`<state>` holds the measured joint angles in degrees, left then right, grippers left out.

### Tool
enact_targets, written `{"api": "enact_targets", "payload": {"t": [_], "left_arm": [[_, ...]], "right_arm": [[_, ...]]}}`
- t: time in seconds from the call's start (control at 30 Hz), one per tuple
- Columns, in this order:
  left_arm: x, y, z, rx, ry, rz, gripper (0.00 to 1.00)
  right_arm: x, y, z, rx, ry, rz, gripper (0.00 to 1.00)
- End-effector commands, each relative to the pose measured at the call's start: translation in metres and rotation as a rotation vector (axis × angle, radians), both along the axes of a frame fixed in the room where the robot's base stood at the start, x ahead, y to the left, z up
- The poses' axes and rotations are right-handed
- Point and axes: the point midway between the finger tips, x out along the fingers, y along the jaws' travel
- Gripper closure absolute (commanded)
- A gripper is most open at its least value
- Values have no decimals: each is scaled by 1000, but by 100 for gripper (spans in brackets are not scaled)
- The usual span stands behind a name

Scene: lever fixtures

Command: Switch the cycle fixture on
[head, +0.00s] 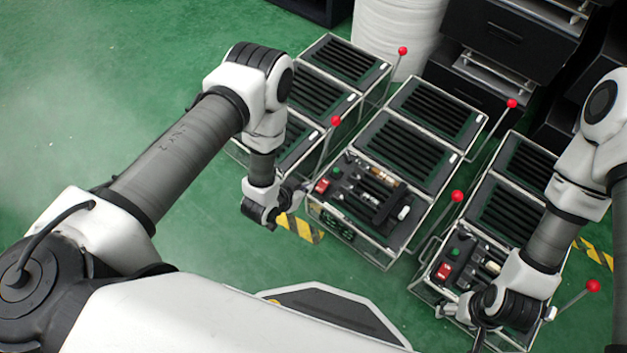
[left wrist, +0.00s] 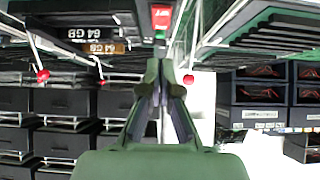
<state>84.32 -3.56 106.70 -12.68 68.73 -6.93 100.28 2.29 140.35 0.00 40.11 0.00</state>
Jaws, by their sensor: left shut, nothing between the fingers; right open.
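Several box fixtures with red-ball levers stand on the floor; I cannot read which is the cycle fixture. The middle front fixture (head: 350,232) has a red switch (head: 322,186), a green button (head: 336,171) and a lever with a red ball (head: 335,121) at its left. My left gripper (head: 290,200) is shut and empty by that fixture's left front corner. In the left wrist view its shut fingertips (left wrist: 163,66) point towards the red switch (left wrist: 160,17); contact is unclear. My right gripper (head: 478,328) is open over the front of the right fixture (head: 440,244), fingers partly hidden.
Other red balls stand at the back left (head: 403,51), back right (head: 512,103), right fixture (head: 457,196) and far right (head: 593,286). Dark drawers (head: 500,40) and a white round container (head: 395,30) stand behind. Green floor (head: 100,90) is clear at left.

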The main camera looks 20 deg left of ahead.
Motion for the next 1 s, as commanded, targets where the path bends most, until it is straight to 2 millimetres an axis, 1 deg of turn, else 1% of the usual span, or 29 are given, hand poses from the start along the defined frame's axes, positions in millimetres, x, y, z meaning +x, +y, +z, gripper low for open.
{"api": "enact_targets", "payload": {"t": [0.03,0.1,0.2,0.33,0.87,0.97,1.0], "left_arm": [[-10,4,9,1,4,2,100],[-21,8,15,0,3,2,100],[-31,12,21,0,1,1,100],[-37,14,24,1,0,-1,100],[-37,14,24,1,-1,0,100],[-27,14,31,0,-21,1,100],[-18,15,39,1,-39,3,100]], "right_arm": [[0,0,7,0,0,0,33],[0,0,11,0,0,0,33],[0,0,14,0,1,0,33],[0,0,15,0,1,0,33],[0,0,14,0,1,0,33],[0,0,14,0,1,0,33],[0,0,14,0,1,0,33]]}}
